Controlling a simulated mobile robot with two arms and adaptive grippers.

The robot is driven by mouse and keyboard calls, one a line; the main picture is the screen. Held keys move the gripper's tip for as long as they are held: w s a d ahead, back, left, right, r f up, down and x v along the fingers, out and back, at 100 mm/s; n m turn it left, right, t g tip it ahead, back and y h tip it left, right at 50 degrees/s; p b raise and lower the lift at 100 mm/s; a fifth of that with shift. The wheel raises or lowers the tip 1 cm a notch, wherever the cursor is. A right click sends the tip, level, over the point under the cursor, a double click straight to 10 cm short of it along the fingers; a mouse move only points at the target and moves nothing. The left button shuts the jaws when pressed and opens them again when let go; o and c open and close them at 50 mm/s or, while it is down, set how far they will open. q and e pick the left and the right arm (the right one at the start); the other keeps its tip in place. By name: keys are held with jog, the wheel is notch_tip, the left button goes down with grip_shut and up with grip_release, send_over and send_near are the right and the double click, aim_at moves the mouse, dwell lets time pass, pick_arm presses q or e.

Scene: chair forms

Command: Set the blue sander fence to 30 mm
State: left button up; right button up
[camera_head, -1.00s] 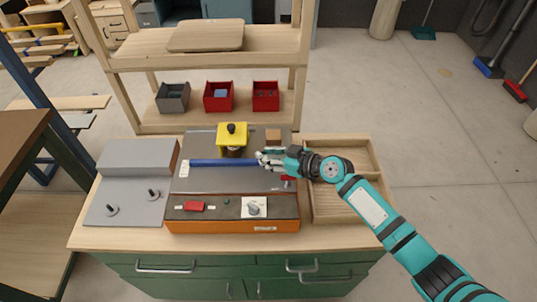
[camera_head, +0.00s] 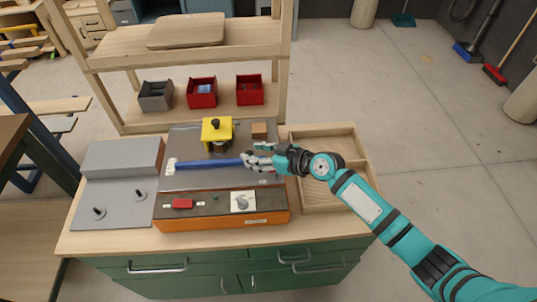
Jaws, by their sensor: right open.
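The blue sander fence (camera_head: 210,164) is a long bar lying across the grey top of the sander (camera_head: 222,183). A white end piece sits at its left end. A yellow guard (camera_head: 217,130) with a black knob stands just behind the fence. The orange front of the sander carries a red switch (camera_head: 182,204) and a dial on a white plate (camera_head: 242,202). My right gripper (camera_head: 250,161) is open at the right end of the fence and covers that end; I cannot tell whether it touches. No scale reading is legible. My left gripper is not in view.
A wooden tray (camera_head: 296,200) with compartments lies right of the sander. A grey block and plate with two knobs (camera_head: 115,205) lie to the left. A small wooden block (camera_head: 259,130) sits behind the fence. Red bins (camera_head: 202,93) stand on the shelf behind.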

jog(key=v, duration=1.1)
jog(key=shift+d, duration=0.2)
jog(key=shift+s+f, duration=0.1)
jog(key=shift+s, duration=0.1)
